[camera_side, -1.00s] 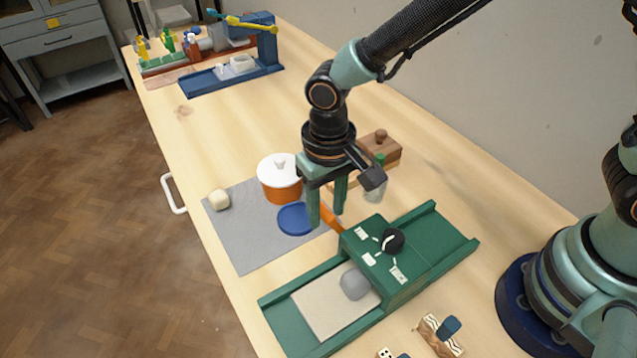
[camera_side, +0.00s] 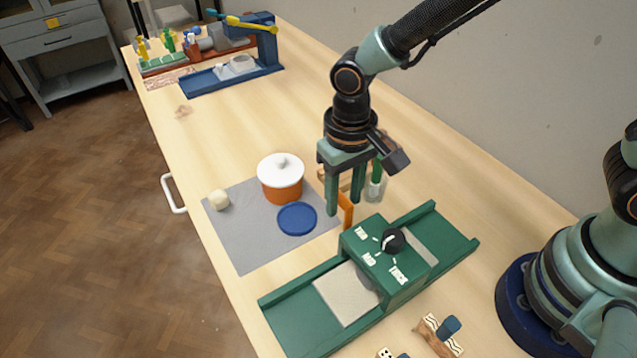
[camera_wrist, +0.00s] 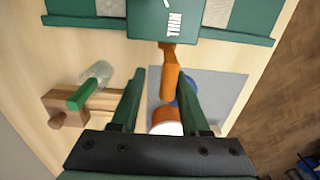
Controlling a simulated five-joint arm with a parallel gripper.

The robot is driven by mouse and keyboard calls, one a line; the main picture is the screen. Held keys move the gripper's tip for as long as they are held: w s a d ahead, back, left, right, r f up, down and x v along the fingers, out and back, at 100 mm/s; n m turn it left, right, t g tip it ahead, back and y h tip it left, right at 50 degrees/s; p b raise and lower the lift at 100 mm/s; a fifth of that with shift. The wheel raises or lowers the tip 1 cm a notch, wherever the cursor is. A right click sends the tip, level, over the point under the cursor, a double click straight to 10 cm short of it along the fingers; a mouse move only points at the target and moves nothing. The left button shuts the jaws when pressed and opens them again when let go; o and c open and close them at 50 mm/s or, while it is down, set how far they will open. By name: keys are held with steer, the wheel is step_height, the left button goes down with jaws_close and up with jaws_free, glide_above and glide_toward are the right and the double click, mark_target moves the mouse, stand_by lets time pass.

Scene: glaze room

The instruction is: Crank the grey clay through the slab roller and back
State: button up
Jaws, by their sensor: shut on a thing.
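The green slab roller (camera_side: 372,228) stands on the table with a black dial (camera_side: 393,241) and white labels on top. A pale board (camera_side: 343,300) lies in its bed, passing under the housing, with its other end (camera_side: 423,244) showing beyond. The grey clay (camera_side: 366,284) is mostly hidden at the housing's near edge. My gripper (camera_side: 345,208) is at the orange crank (camera_side: 346,206) on the roller's side, fingers pointing down. In the wrist view the crank handle (camera_wrist: 168,88) stands between the fingers, and my gripper is shut on it.
On a grey mat (camera_side: 240,245) are an orange pot with white lid (camera_side: 281,178), a blue disc (camera_side: 297,219) and a pale lump (camera_side: 219,201). Stamps (camera_side: 440,335) lie at front right.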

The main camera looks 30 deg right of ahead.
steer(key=shift+s+d, duration=0.1)
steer(key=shift+d, duration=0.6)
steer(key=shift+d+f, duration=0.1)
steer(key=shift+d, duration=0.05)
steer(key=shift+d+f, duration=0.25)
steer(key=shift+d, duration=0.35)
steer(key=shift+d+f, duration=0.2)
steer(key=shift+d, duration=0.35)
